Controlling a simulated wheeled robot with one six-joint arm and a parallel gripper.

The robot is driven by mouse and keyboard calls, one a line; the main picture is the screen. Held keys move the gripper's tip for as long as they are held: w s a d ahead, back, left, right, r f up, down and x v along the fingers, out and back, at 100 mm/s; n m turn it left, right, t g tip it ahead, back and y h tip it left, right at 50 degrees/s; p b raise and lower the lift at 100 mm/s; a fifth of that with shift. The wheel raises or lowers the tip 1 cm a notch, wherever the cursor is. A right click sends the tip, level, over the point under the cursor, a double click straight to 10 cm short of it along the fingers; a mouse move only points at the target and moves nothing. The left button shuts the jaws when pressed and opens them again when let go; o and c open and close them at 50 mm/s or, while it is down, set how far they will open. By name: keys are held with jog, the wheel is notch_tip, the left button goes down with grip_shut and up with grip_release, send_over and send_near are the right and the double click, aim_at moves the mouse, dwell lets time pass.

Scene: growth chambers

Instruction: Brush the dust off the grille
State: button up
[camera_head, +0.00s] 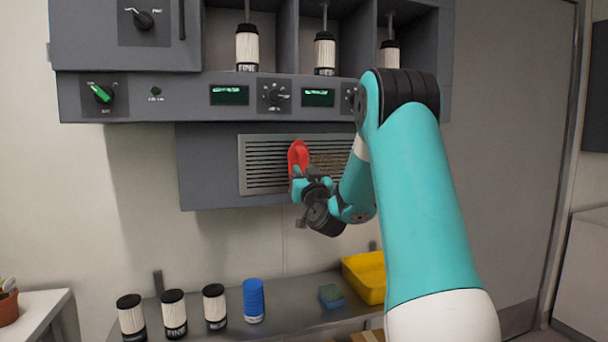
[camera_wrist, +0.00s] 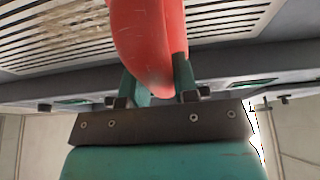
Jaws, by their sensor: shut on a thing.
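The grille (camera_head: 262,165) is a slatted vent panel on the lower front of the grey chamber unit. It also shows in the wrist view (camera_wrist: 220,22), where brownish dust (camera_wrist: 68,27) covers slats at the left. My gripper (camera_head: 298,182) is shut on a red tool (camera_head: 297,155), apparently the brush, held up in front of the grille. In the wrist view the red handle (camera_wrist: 145,45) stands between the fingers of my gripper (camera_wrist: 155,85). The tool's bristles are not visible, and I cannot tell whether it touches the grille. My arm hides the grille's right part.
Below stands a metal bench (camera_head: 290,318) with several black-and-white canisters (camera_head: 174,312), a blue cylinder (camera_head: 253,300), a sponge (camera_head: 331,296) and a yellow bin (camera_head: 366,276). Knobs and displays line the control panel (camera_head: 190,96) above the grille. A potted plant (camera_head: 8,303) is at far left.

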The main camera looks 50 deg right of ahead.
jog(key=shift+w+d+p, duration=0.45)
jog(key=shift+w+p, duration=0.1)
jog(key=shift+w, duration=0.15)
